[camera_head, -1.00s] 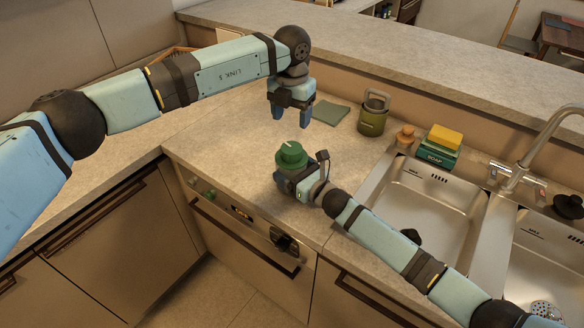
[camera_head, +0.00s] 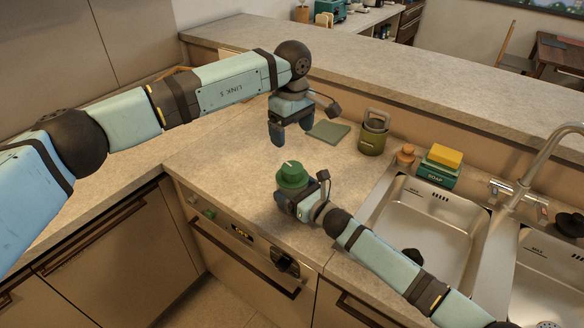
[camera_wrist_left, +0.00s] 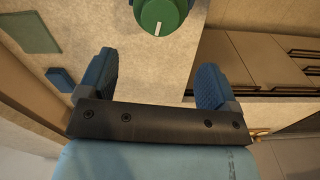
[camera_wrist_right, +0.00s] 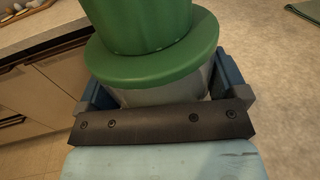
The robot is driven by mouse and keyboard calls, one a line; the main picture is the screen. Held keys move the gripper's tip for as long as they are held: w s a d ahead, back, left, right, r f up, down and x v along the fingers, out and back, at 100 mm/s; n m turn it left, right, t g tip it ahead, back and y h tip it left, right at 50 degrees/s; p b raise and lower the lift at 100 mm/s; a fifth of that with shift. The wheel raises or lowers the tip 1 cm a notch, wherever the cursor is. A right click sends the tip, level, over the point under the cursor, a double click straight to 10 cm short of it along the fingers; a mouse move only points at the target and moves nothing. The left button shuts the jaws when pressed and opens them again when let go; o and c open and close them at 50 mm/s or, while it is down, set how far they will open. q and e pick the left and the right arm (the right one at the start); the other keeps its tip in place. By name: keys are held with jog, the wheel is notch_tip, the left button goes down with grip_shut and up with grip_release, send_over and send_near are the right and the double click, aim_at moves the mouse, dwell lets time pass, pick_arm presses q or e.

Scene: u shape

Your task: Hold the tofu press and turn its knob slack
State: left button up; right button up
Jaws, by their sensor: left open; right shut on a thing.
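The tofu press (camera_head: 292,178) has a green top and a round green knob with a white mark. My right gripper (camera_head: 289,199) is shut on its pale lower body, seen between the jaws in the right wrist view (camera_wrist_right: 150,68). The press is upright near the counter's front edge; I cannot tell whether it touches the counter. My left gripper (camera_head: 291,131) is open and empty, above and behind the press, apart from it. In the left wrist view the knob (camera_wrist_left: 160,14) is at the top edge, beyond the open fingers (camera_wrist_left: 152,85).
A grey-green cloth (camera_head: 328,131) lies behind the left gripper, beside an olive canister (camera_head: 372,138). A wooden-topped bottle (camera_head: 405,154), a soap box (camera_head: 437,171) with a yellow sponge (camera_head: 446,155) and the sink (camera_head: 425,215) are to the right. Counter left of the press is clear.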

aim_at(292, 167)
pick_arm(q)
notch_tip(292, 167, down, 12)
jog(key=m, duration=0.2)
jog(key=shift+m, duration=0.3)
dwell(0.3)
jog(key=c, duration=0.9)
